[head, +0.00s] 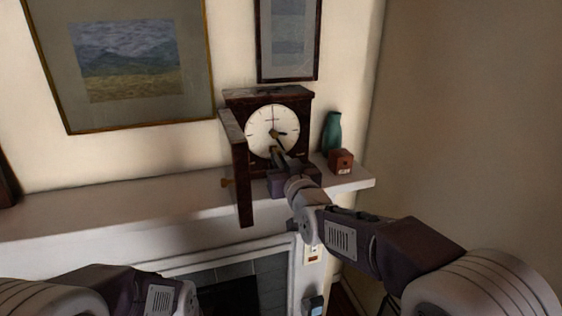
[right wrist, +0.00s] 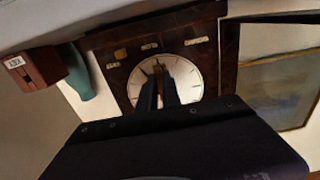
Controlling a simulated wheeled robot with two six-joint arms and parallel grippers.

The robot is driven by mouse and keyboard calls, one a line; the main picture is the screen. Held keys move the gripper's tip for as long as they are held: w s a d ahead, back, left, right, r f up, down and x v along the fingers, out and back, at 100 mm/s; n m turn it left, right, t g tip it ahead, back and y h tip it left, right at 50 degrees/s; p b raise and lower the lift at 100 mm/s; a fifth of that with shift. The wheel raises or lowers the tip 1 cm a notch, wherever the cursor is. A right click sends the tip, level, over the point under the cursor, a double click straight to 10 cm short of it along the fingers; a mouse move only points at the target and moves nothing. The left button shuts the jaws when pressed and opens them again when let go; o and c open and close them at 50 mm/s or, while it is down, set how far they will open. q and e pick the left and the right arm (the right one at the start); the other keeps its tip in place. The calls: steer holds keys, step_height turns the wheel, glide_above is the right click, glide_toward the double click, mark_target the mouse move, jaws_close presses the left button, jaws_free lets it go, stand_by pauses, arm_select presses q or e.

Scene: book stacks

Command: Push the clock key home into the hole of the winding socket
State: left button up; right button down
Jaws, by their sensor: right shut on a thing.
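The mantel clock (head: 293,97) has a dark wood case and a white dial (head: 290,118); the dial also shows in the right wrist view (right wrist: 185,70). My right gripper (head: 278,148) reaches up to the lower middle of the dial and is shut on the clock key. A small brass-coloured bit, apparently the clock key (head: 274,134), shows at the fingertips against the dial. I cannot make out the winding socket's hole or how deep the key sits. My left gripper is out of view.
The clock's door (head: 240,170) stands open on the left, jutting over the edge of the mantel shelf (head: 130,203). A teal vase (head: 332,133) and a small red-brown box (head: 341,161) stand right of the clock. The shelf's left part is clear.

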steer(key=shift+w, duration=0.25)
steer(key=c, duration=1.5)
jaws_free()
steer(key=shift+a, duration=0.1)
steer(key=shift+o, duration=0.2)
steer(key=b+v, duration=0.4)
steer(key=v, duration=0.5)
